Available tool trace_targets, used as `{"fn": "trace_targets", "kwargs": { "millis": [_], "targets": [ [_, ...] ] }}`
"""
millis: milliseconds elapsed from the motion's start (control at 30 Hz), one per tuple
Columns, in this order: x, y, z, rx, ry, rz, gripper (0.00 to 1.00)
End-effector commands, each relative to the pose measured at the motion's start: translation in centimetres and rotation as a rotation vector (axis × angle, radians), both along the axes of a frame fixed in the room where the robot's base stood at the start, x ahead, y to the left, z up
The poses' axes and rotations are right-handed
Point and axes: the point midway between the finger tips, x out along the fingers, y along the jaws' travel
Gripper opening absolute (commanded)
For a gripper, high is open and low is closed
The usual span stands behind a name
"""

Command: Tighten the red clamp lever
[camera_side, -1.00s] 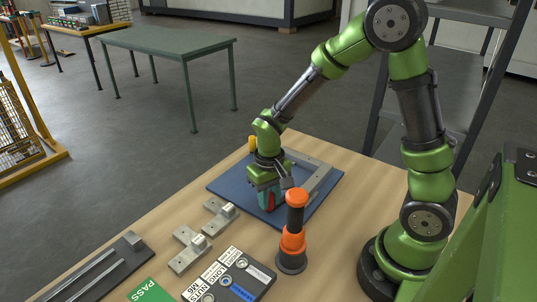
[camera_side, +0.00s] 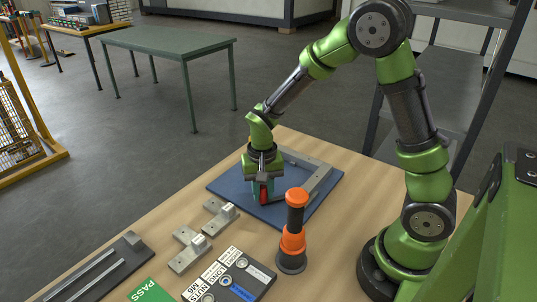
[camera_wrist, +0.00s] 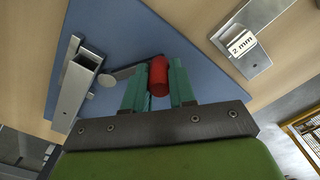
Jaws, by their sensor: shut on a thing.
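The red clamp lever (camera_wrist: 159,76) shows as a red handle between the two teal fingers of my gripper (camera_wrist: 160,82) in the wrist view. The gripper is shut on it. A grey metal arm or plate (camera_wrist: 122,73) runs left from beside the fingers toward a square metal tube (camera_wrist: 75,88). In the side view, my gripper (camera_side: 263,190) points down over the blue mat (camera_side: 225,183), with the red handle (camera_side: 264,197) showing at its fingers. The grey metal frame (camera_side: 312,180) lies on the mat, right of the gripper. The clamp's base is hidden by the gripper.
An orange and black upright tool (camera_side: 293,235) stands in front of the mat. Metal brackets (camera_side: 190,250) lie left of it, with a labelled dark tray (camera_side: 230,277) in front. A dark rail fixture (camera_side: 95,270) is at the lower left. Bare wood lies between them.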

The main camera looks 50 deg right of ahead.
Motion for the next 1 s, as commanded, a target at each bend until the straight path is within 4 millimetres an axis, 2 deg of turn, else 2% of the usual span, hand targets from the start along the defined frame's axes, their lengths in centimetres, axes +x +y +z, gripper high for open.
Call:
{"fn": "trace_targets", "kwargs": {
  "millis": [500,1000],
  "targets": [
    [2.6,-2.8,0.1,0.000,-0.003,-0.496,0.00],
    [3.4,-5.5,0.1,0.000,-0.003,-0.885,0.00]
  ]
}}
